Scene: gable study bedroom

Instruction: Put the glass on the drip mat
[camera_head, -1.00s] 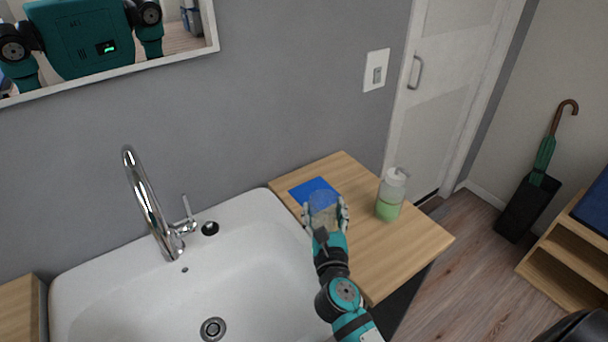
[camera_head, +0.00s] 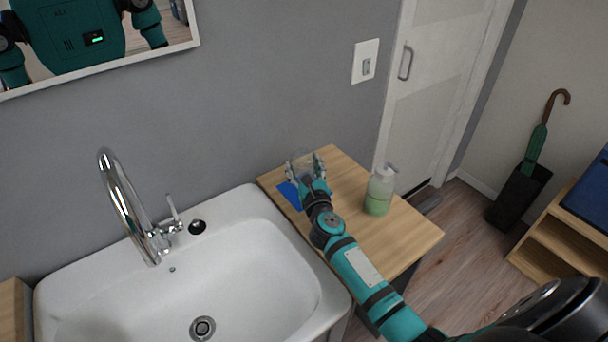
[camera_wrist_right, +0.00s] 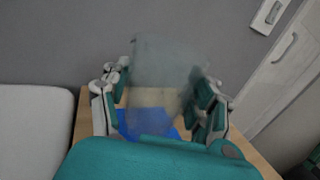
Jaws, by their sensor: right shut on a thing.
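A clear glass (camera_wrist_right: 165,75) is between the fingers of my right gripper (camera_wrist_right: 162,95) in the right wrist view. The gripper is shut on it. In the head view my right gripper (camera_head: 305,168) is over the back part of the wooden counter, and the glass (camera_head: 302,160) is faint and mostly hidden by the fingers. The blue drip mat (camera_head: 289,194) lies on the counter, partly covered by the gripper. The mat also shows below the glass in the right wrist view (camera_wrist_right: 130,124). I cannot tell whether the glass touches the mat. My left gripper is not in view.
A soap dispenser with green liquid (camera_head: 379,190) stands on the wooden counter (camera_head: 400,238), right of my arm. A white sink (camera_head: 255,270) with a chrome tap (camera_head: 125,210) is on the left. The grey wall (camera_head: 260,90) is close behind the gripper.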

